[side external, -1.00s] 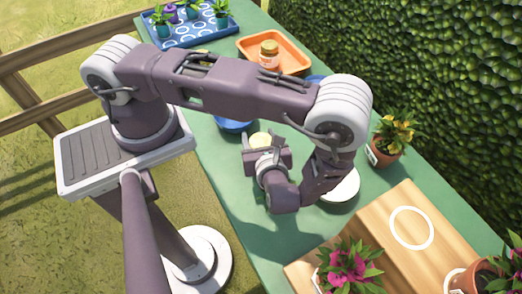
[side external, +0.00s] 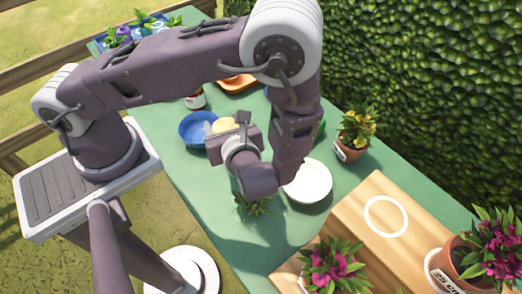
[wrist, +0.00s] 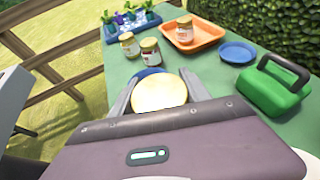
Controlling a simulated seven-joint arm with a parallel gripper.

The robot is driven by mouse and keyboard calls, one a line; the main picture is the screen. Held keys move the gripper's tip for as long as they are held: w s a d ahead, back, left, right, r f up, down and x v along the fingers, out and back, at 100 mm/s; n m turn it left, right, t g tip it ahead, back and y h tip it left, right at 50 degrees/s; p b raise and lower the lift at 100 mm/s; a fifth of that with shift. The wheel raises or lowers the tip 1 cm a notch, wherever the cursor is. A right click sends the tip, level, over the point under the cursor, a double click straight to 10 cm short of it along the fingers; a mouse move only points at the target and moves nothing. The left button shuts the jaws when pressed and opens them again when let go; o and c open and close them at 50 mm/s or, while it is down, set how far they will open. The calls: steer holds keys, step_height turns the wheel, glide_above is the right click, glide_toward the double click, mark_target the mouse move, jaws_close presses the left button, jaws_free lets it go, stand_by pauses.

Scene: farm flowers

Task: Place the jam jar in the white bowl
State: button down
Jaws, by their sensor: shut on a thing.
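My gripper (side external: 232,128) is shut on the jam jar, of which mainly the round pale yellow top (side external: 224,125) shows. In the wrist view this top (wrist: 158,93) sits between the two grey fingers; the jar's sides are hidden. The gripper is held above the green table, in front of a blue bowl. The white bowl (side external: 307,182) lies on the table to the right of the gripper and slightly nearer. It looks empty and is partly covered by my arm.
Two jars (wrist: 128,43) (wrist: 150,50) stand beyond the blue bowl (side external: 198,130). An orange tray (wrist: 205,38) holds another jar (wrist: 184,30). Potted yellow flowers (side external: 357,130) and a wooden board (side external: 350,225) flank the white bowl.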

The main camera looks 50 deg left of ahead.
steer(key=s+d+n+g+h, duration=0.1)
steer(key=s+n+g, duration=0.95)
steer(key=s, duration=0.25)
steer(key=s+d+n+g+h, duration=0.3)
steer(key=d+n+g+h, duration=0.4)
steer(key=d+n+h, duration=0.6)
steer(key=n+t+h, duration=1.3)
steer(key=n, duration=0.2)
glide_above(311, 195)
steer(key=shift+g, duration=0.25)
step_height(311, 195, down, 9)
steer(key=shift+r, duration=0.1)
